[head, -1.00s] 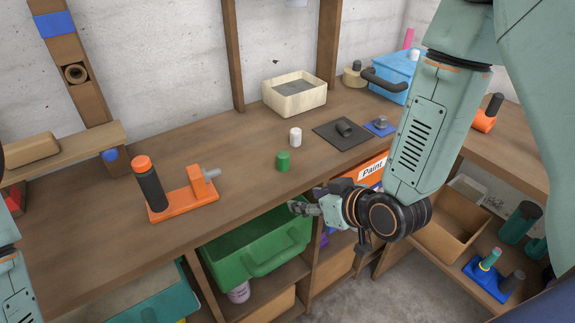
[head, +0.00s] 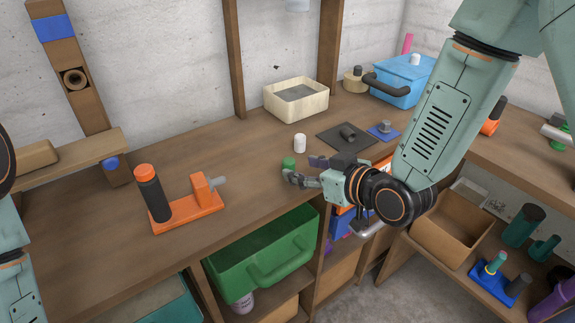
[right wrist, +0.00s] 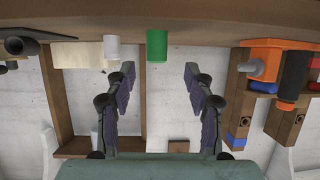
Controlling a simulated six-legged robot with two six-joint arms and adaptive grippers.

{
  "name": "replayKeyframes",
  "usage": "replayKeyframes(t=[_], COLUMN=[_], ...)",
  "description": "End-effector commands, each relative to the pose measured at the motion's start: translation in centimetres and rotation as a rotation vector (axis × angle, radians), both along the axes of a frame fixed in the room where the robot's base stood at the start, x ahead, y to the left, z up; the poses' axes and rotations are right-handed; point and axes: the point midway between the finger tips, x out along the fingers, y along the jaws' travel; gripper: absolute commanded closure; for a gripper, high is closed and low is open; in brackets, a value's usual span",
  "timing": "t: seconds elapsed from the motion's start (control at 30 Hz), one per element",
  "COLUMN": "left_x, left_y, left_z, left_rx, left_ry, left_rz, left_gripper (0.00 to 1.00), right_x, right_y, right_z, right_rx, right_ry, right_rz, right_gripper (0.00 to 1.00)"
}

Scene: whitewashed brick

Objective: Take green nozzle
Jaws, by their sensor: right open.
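The green nozzle (head: 288,162), a small green cylinder, stands upright on the wooden workbench (head: 235,180) near its front edge. My right gripper (head: 300,171) is open just in front of and to the right of it, and one finger covers its lower part. In the right wrist view, where the scene appears upside down, the green nozzle (right wrist: 157,46) lines up with the gap of my right gripper (right wrist: 159,72), just beyond the fingertips. Nothing is held. My left gripper is out of view; only part of the left arm shows at the left edge.
A white cylinder (head: 300,143) stands close behind the nozzle, also in the right wrist view (right wrist: 111,47). A black plate (head: 343,137) lies to the right and an orange fixture (head: 190,210) to the left. A cream box (head: 295,99) is behind. Bench left of the nozzle is clear.

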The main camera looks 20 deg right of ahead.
Motion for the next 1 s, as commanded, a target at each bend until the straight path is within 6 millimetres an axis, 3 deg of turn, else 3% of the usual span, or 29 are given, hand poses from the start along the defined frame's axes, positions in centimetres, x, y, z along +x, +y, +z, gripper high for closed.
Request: replayKeyframes(t=[0.6, 0.9, 1.0], left_x=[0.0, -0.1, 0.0], left_y=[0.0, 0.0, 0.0], left_z=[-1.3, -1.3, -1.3], left_rx=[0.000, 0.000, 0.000], left_ry=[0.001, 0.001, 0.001], left_rz=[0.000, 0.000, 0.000], left_gripper=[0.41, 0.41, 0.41], right_x=[5.6, 6.1, 6.1], right_y=[1.8, 2.0, 2.0], right_z=[-3.6, -3.7, -3.7], right_rx=[-0.001, 0.001, 0.001], right_ry=[0.001, 0.001, 0.001], right_rz=[0.001, -0.002, -0.002], right_gripper=[0.47, 0.47, 0.54])
